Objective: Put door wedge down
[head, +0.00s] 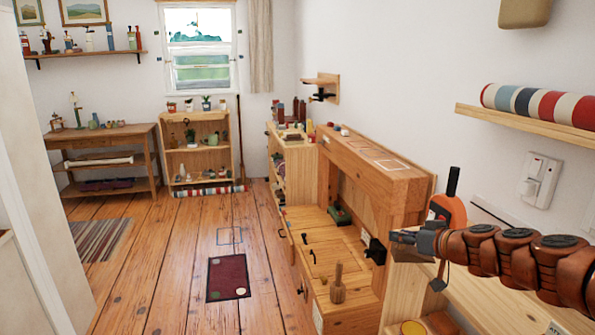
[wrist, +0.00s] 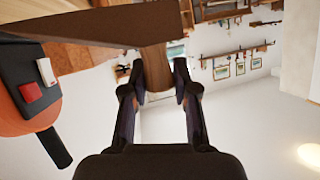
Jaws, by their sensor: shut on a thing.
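The door wedge (wrist: 100,28) is a brown wooden piece that tapers to the left across the top of the wrist view. A narrower brown part of it reaches down between the two fingers of my gripper (wrist: 159,78). My gripper is shut on this part, one finger on each side. In the head view my gripper (head: 403,238) is at the right, in front of the wooden bench and above the lower surfaces there.
The wooden bench (head: 375,160) has pale outlined squares on its raised top. Its lower top holds a wooden peg (head: 338,285) and a green item (head: 340,214). A dark red mat (head: 228,277) lies on the mostly clear floor. A striped roll (head: 540,104) rests on the right wall shelf.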

